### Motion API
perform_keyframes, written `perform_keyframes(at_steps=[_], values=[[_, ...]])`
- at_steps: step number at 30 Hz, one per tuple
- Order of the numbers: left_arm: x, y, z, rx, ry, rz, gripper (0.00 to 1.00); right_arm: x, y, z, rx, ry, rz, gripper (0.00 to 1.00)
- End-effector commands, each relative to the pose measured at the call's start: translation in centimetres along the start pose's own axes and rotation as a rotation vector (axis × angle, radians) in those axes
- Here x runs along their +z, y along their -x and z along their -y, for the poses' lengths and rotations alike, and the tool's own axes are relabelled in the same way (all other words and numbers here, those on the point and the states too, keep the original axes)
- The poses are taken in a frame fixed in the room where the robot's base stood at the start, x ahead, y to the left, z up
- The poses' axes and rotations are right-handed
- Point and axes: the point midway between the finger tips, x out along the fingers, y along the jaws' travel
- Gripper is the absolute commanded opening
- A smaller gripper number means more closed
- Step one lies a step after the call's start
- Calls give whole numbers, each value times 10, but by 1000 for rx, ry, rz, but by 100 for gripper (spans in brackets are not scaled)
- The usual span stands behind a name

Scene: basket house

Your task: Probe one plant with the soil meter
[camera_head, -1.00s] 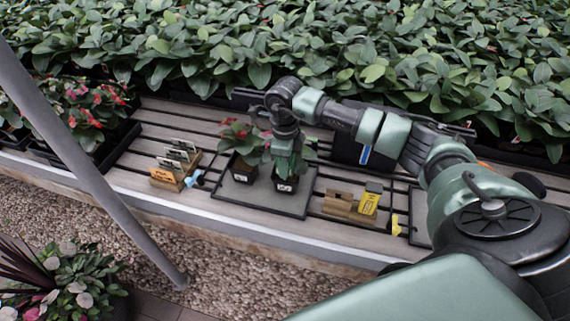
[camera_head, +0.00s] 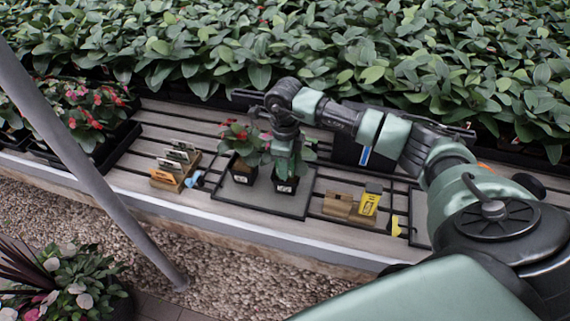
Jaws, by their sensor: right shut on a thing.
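Two small black pots stand side by side on a dark tray (camera_head: 236,207) on the slatted bench. The left plant (camera_head: 239,137) has red blooms and green leaves. The right potted plant (camera_head: 286,185) is largely covered from above by my right gripper (camera_head: 286,158), which points down among its leaves. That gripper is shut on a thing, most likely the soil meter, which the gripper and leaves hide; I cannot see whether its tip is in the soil. My left gripper is not in view.
A wooden block (camera_head: 338,205) and a yellow labelled item (camera_head: 370,199) stand right of the tray. A wooden rack of tags (camera_head: 172,179) and a pale-blue object (camera_head: 196,180) are left. Dense foliage (camera_head: 300,45) lines the back; a grey pole (camera_head: 95,165) crosses the left.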

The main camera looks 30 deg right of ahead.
Motion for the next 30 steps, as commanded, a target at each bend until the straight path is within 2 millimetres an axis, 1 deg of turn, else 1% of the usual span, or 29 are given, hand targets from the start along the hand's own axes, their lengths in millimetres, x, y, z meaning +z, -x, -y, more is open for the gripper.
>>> perform_keyframes(at_steps=[16, 17, 18, 19, 30], values=[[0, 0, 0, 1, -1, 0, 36, 0, 0, 0, 0, 0, 0, 0], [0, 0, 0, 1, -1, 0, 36, 0, 0, 0, 0, 0, 0, 31], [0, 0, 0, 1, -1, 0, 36, 0, 0, 0, 0, 0, 0, 42], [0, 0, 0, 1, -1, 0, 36, 0, 0, 0, 0, 0, 0, 50], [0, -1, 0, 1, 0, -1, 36, 0, 2, 0, -1, 0, 1, 51]])
